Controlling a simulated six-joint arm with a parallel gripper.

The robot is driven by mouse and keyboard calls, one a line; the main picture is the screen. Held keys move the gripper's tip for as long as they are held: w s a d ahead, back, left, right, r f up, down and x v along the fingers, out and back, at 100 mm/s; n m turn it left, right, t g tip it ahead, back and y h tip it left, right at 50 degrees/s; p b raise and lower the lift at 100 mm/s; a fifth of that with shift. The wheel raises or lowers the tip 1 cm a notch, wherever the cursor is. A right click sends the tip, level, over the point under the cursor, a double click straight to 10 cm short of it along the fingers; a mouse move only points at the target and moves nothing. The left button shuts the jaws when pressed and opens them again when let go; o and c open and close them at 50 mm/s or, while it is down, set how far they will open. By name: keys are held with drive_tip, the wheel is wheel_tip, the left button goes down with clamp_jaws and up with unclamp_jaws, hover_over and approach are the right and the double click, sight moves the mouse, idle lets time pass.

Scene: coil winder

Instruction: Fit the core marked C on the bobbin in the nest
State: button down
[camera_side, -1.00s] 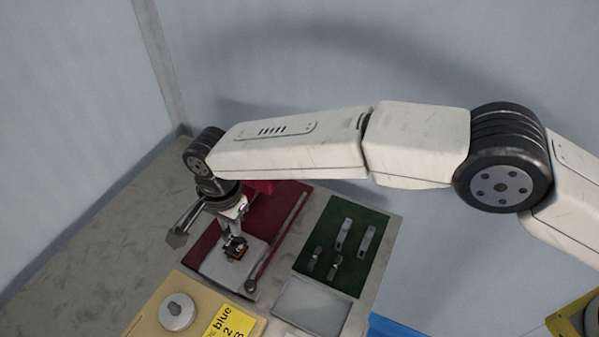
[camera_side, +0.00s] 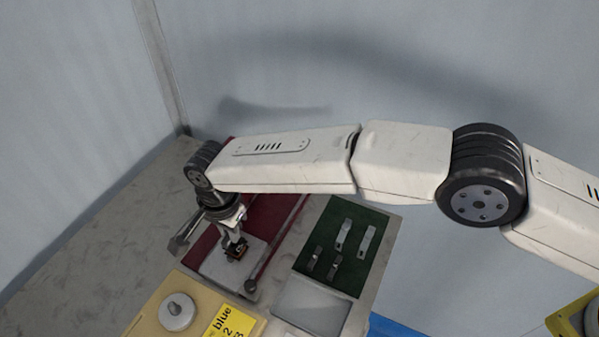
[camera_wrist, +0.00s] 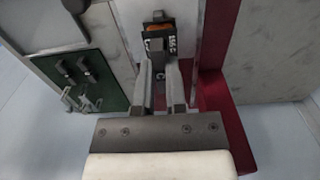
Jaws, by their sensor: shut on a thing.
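The bobbin (camera_side: 237,252), dark with an orange winding, sits on a pale plate (camera_side: 215,265) in the side view. It also shows in the wrist view (camera_wrist: 160,28), just beyond the fingertips, with small white lettering. In the side view the gripper is directly over the bobbin and very close to it. I cannot tell whether the core touches or enters the bobbin. The nest is mostly hidden under the bobbin and gripper.
A green mat (camera_side: 350,275) to the right holds several metal pieces. A grey tray (camera_side: 312,305) lies in front of it. A beige board (camera_side: 150,315) carries a white round spool (camera_side: 177,312) and a yellow note (camera_side: 232,322).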

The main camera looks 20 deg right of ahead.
drive_tip(key=shift+f, duration=1.2)
drive_tip(key=shift+f, duration=0.45)
drive_tip(key=c, duration=0.6)
unclamp_jaws()
drive_tip(key=shift+r, duration=3.95)
